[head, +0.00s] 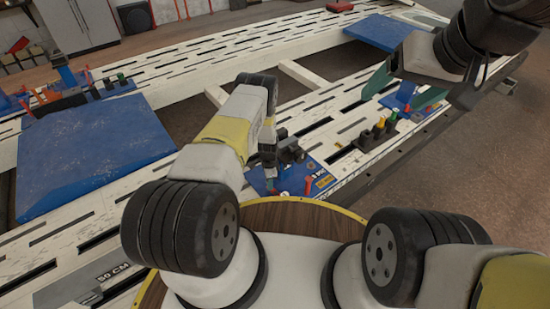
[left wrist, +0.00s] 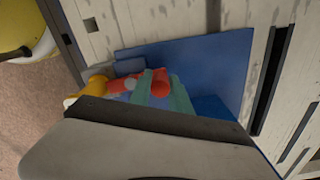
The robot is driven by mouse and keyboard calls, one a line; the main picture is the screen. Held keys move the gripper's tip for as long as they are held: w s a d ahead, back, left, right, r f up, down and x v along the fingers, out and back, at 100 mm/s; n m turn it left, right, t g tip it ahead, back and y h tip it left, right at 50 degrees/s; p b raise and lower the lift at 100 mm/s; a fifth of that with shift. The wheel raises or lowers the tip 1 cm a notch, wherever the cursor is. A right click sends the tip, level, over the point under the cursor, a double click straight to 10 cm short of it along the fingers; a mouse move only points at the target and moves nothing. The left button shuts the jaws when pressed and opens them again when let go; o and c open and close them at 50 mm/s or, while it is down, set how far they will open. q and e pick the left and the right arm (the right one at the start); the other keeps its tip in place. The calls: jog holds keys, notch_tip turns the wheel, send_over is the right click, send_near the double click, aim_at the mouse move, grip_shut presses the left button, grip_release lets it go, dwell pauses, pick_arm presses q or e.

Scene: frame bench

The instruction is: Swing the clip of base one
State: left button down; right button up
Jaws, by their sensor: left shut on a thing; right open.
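A blue base plate (head: 290,178) with printed labels lies on the slatted bench in front of me; I cannot read which number it bears. It also shows in the left wrist view (left wrist: 215,62). My left gripper (head: 270,182) points down over this plate. In the left wrist view its teal fingers (left wrist: 160,92) are shut on a red clip (left wrist: 160,80), whose red arm runs left over the plate. A red piece (head: 308,186) also shows there in the head view. My right gripper (head: 406,90) is open and empty, well above the bench's right side.
Black, yellow and green knobs (head: 379,128) stand in a row right of the plate. Another blue base (head: 400,100) lies beyond, below my right gripper. A large blue panel (head: 85,152) covers the bench at left, with more coloured fittings behind it. Slots and gaps run through the bench.

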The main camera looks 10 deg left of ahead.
pick_arm(q)
jog(key=n, duration=0.1)
jog(key=s+n, duration=0.1)
jog(key=n, duration=0.1)
jog(key=a+n, duration=0.1)
jog(key=n, duration=0.1)
jog(key=shift+s, duration=0.4)
jog(key=s+n, duration=0.1)
jog(key=n, duration=0.1)
jog(key=s+n, duration=0.1)
jog(key=n, duration=0.1)
jog(key=shift+a, duration=0.1)
jog(key=n, duration=0.1)
jog(key=s+n, duration=0.1)
jog(key=n, duration=0.2)
jog(key=shift+s+d, duration=0.2)
jog(key=shift+d, duration=0.05)
jog(key=shift+s+d+n, duration=0.15)
jog(key=shift+s+n, duration=0.15)
jog(key=shift+n, duration=0.7)
jog(key=shift+d, duration=0.1)
jog(key=c, duration=1.5)
grip_release()
notch_tip(320, 180, up, 8)
